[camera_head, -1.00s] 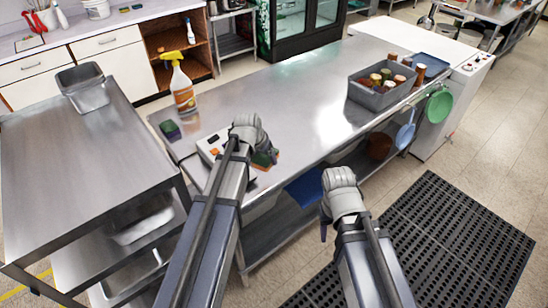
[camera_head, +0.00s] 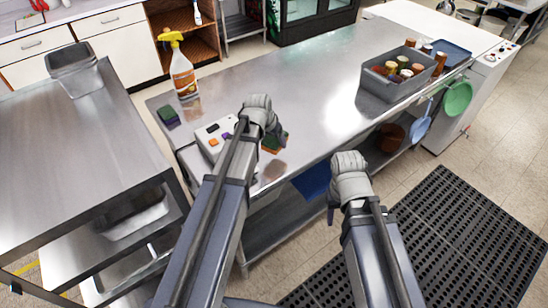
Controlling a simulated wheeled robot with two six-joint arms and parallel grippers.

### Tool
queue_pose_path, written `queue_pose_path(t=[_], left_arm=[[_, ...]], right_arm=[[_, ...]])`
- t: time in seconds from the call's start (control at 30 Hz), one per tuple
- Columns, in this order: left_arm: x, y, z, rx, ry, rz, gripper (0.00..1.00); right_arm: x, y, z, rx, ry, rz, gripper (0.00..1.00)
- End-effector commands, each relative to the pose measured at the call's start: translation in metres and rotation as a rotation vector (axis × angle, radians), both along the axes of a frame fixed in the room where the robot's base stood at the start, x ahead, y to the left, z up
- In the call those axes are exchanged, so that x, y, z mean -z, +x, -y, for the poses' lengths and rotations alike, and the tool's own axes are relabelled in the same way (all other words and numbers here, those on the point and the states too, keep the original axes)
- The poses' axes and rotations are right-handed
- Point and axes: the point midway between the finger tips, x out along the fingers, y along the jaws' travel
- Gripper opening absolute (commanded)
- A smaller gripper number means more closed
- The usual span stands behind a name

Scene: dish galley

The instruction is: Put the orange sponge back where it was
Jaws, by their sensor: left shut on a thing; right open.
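The orange sponge (camera_head: 270,149), with a green side, shows partly from under my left gripper (camera_head: 272,132). The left gripper is shut on it, over the steel counter near its front edge. The wrist hides most of the grip, and I cannot tell whether the sponge touches the counter. A second sponge, dark green and purple (camera_head: 168,117), lies at the counter's left end. My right gripper (camera_head: 333,208) is open and empty, in front of the counter; its fingers are mostly hidden.
A white box with coloured pieces on top (camera_head: 208,142) sits left of my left gripper. A spray bottle (camera_head: 184,76) stands behind it. A grey bin of jars (camera_head: 383,87) stands at the right. The counter's middle (camera_head: 310,95) is clear. A steel cart (camera_head: 70,150) stands left.

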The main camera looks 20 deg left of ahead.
Motion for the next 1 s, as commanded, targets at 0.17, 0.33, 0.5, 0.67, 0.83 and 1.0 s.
queue_pose_path(t=[0.17, 0.33, 0.5, 0.67, 0.83, 1.0], left_arm=[[0.031, 0.000, 0.000, 0.000, 0.000, 0.000, 0.35], [0.030, 0.000, 0.000, 0.000, 0.000, 0.000, 0.35], [0.042, 0.000, 0.000, 0.000, 0.000, 0.000, 0.35], [0.063, 0.000, 0.000, 0.000, 0.000, 0.000, 0.35], [0.069, 0.000, 0.000, 0.000, 0.000, 0.000, 0.35], [0.067, 0.000, 0.000, 0.000, 0.000, 0.000, 0.35]], right_arm=[[0.031, 0.000, 0.000, 0.000, 0.000, 0.000, 0.50], [0.030, 0.000, 0.000, 0.000, 0.000, 0.000, 0.50], [0.042, 0.000, 0.000, 0.000, 0.000, 0.000, 0.50], [0.063, 0.000, 0.000, 0.000, 0.000, 0.000, 0.50], [0.069, 0.000, 0.000, 0.000, 0.000, 0.000, 0.50], [0.067, 0.000, 0.000, 0.000, 0.000, 0.000, 0.50]])
